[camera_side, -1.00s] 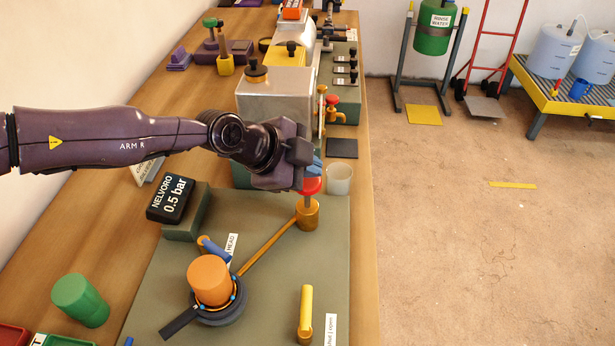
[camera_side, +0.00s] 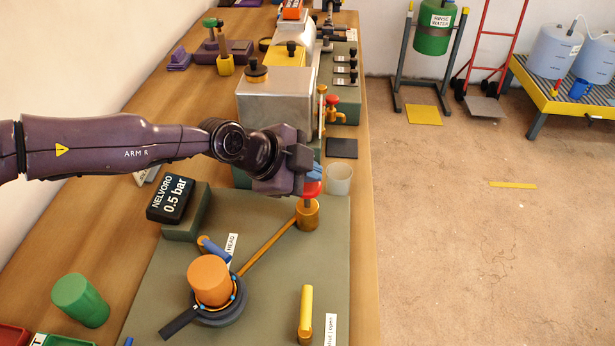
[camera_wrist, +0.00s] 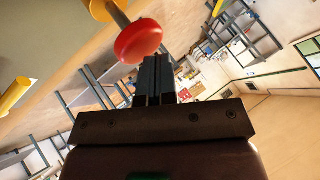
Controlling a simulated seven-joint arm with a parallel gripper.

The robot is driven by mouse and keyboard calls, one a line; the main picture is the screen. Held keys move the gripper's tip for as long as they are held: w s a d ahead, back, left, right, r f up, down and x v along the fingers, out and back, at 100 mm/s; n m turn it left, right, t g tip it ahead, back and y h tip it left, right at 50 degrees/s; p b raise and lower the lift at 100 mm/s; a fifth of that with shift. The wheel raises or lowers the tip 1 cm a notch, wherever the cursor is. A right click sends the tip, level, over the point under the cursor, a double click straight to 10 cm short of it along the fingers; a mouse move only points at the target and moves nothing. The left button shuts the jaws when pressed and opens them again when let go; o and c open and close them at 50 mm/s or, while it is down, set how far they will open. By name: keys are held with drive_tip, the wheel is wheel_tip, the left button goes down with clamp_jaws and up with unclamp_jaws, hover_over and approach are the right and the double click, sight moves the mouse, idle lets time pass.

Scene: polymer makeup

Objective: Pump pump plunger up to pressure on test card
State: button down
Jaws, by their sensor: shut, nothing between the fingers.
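The pump plunger has a red knob (camera_side: 312,190) on a thin rod above a brass cylinder (camera_side: 308,215), at the far right of the green board (camera_side: 265,275). In the wrist view the red knob (camera_wrist: 138,41) is just beyond my fingertips, with its rod running into the brass part (camera_wrist: 103,9). My gripper (camera_side: 314,172) is shut and empty, its blue fingertips right over the knob. I cannot tell whether they touch it.
A brass pipe (camera_side: 268,246) runs from the pump to an orange-capped filter head (camera_side: 210,281) with a black handle. A yellow lever (camera_side: 306,308) stands at the near right. A clear cup (camera_side: 339,179) is close behind the pump. A metal tank (camera_side: 275,100) stands beyond my gripper.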

drive_tip(key=shift+f, duration=1.15)
idle(0.5)
drive_tip(key=shift+r, duration=2.15)
wheel_tip(320, 180, up, 5)
idle(1.3)
